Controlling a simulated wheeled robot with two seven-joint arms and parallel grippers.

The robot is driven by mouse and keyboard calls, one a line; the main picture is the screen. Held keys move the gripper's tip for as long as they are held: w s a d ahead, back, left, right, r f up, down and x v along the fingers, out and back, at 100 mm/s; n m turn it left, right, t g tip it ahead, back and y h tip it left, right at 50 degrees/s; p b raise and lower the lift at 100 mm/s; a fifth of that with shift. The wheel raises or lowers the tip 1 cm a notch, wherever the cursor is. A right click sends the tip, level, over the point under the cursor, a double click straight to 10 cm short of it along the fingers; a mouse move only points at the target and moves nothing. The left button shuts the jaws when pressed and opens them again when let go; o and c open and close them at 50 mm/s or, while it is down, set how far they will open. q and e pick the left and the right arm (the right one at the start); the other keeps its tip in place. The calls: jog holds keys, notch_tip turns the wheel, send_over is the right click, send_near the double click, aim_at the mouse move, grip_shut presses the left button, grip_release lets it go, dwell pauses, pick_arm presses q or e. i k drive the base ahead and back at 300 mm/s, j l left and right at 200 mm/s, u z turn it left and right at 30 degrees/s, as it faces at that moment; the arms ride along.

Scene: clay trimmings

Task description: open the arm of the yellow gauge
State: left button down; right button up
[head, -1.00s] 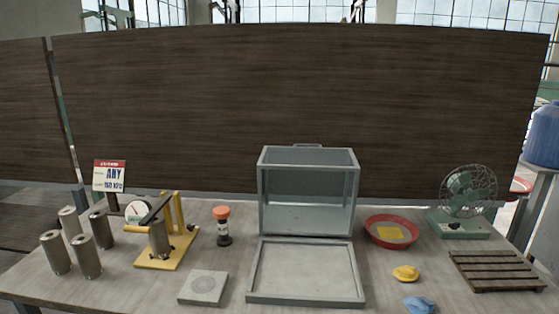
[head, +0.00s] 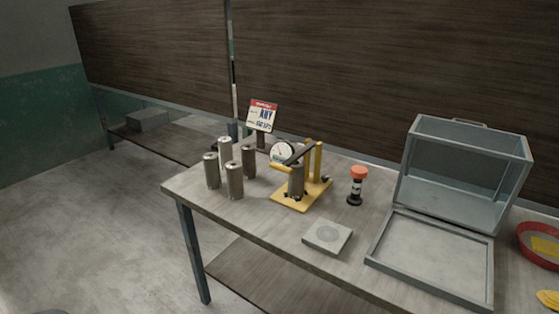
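The yellow gauge (head: 314,178) stands on the left part of the table, with a yellow base plate and upright posts. Its dark arm (head: 298,155) slopes across the top of a grey metal cylinder (head: 296,181) that stands on the base. A round white dial (head: 283,152) shows at the arm's left end. Whether the arm touches the cylinder I cannot tell. Neither of my grippers is in view.
Several grey cylinders (head: 234,181) stand left of the gauge, before a sign (head: 262,115). The floor (head: 100,230) left of the table (head: 270,222) is clear.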

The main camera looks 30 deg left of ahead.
aim_at(292, 160)
jog(key=u, duration=0.9)
